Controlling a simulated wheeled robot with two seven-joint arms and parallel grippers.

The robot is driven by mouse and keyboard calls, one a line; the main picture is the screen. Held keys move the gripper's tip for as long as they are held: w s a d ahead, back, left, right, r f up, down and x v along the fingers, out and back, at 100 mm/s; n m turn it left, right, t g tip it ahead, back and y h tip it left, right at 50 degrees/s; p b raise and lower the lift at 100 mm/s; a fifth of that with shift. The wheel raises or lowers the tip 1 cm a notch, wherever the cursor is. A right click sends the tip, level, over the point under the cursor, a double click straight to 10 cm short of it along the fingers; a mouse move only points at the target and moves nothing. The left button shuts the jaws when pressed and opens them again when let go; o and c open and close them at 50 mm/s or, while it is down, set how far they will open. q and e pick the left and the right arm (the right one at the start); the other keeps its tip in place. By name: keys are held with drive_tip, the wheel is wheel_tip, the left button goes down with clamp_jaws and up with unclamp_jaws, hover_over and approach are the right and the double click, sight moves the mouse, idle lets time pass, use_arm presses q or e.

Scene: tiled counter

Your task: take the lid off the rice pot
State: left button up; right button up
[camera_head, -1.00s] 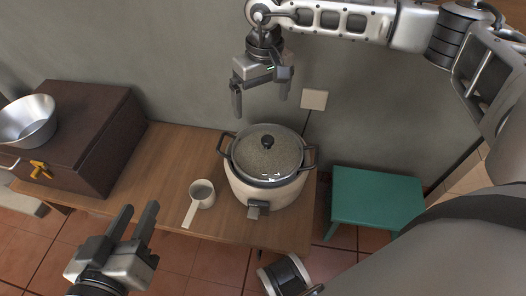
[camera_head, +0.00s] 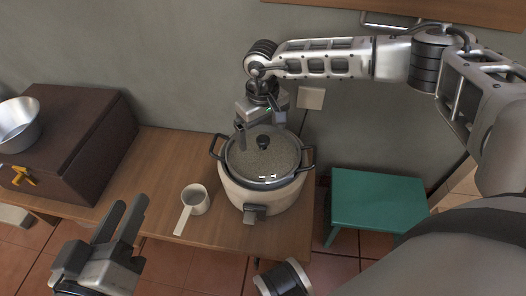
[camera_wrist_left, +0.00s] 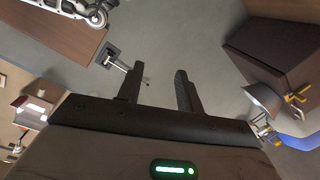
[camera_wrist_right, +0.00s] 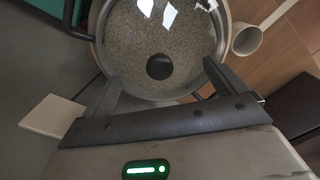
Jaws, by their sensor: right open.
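The rice pot (camera_head: 268,201) is a cream cooker with dark side handles on the wooden table. Its glass lid (camera_head: 262,165) with a metal rim and a round black knob (camera_head: 263,142) sits on top. My right gripper (camera_head: 260,133) is above the back of the lid, open, over the knob area. In the right wrist view the knob (camera_wrist_right: 159,66) shows between and beyond the open fingertips (camera_wrist_right: 163,85), with nothing held. My left gripper (camera_head: 128,217) is open and empty at the lower left, away from the pot; its spread fingers show in the left wrist view (camera_wrist_left: 158,82).
A white measuring cup (camera_head: 194,199) with a handle stands left of the pot. A dark brown box (camera_head: 70,140) with a metal bowl (camera_head: 18,125) is further left. A green stool (camera_head: 378,200) stands to the right. A wall plate (camera_head: 311,98) is behind the pot.

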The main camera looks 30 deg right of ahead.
sight(264, 139)
drive_tip(key=shift+f+b, duration=0.35)
drive_tip(key=shift+f, duration=1.25)
drive_tip(key=c, duration=1)
use_arm(q)
drive_tip(key=shift+w+r+t+h, duration=0.3)
drive_tip(key=shift+r+t, duration=0.2)
drive_tip(key=shift+r, duration=0.35)
use_arm(e)
drive_tip(key=shift+s, duration=0.1)
drive_tip(key=c, duration=1)
